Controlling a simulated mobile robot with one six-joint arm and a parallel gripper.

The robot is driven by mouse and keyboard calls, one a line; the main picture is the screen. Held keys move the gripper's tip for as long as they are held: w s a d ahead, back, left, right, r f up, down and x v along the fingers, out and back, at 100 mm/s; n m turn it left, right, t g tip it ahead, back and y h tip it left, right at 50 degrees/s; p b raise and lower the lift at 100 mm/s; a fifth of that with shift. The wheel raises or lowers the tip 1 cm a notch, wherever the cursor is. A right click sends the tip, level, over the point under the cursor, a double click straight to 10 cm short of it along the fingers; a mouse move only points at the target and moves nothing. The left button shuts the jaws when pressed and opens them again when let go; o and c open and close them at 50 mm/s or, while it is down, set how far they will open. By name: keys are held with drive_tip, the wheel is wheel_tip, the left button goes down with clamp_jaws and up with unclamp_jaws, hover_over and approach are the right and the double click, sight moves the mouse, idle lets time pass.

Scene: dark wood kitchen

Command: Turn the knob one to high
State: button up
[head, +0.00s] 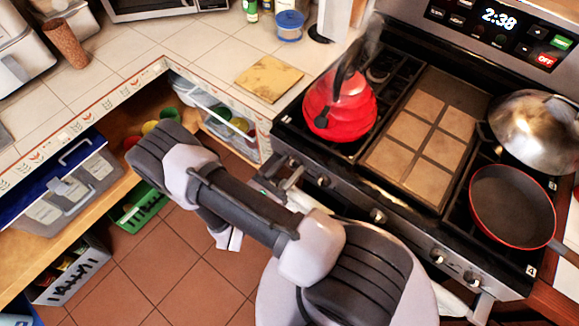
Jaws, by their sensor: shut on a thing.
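The stove (345,190) stands at the right in the head view, with a row of knobs along its front edge. My gripper (288,182) is at the left end of this row, partly hidden behind my own arm. It appears shut on the leftmost knob, which it mostly covers, so the knob's setting cannot be read. Other knobs show farther right, one close beside my gripper (323,181), one near the middle (378,215) and one farther along (437,256).
A red kettle (340,103) sits on the left burners. A griddle (425,135) covers the middle. A red-rimmed pan (512,205) and a steel lid or pan (535,130) are at the right.

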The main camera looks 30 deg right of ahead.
drive_tip(key=shift+n, duration=0.4)
drive_tip(key=n, duration=0.3)
drive_tip(key=shift+n, duration=2.6)
drive_tip(key=o, duration=1.4)
drive_tip(key=shift+c, duration=0.2)
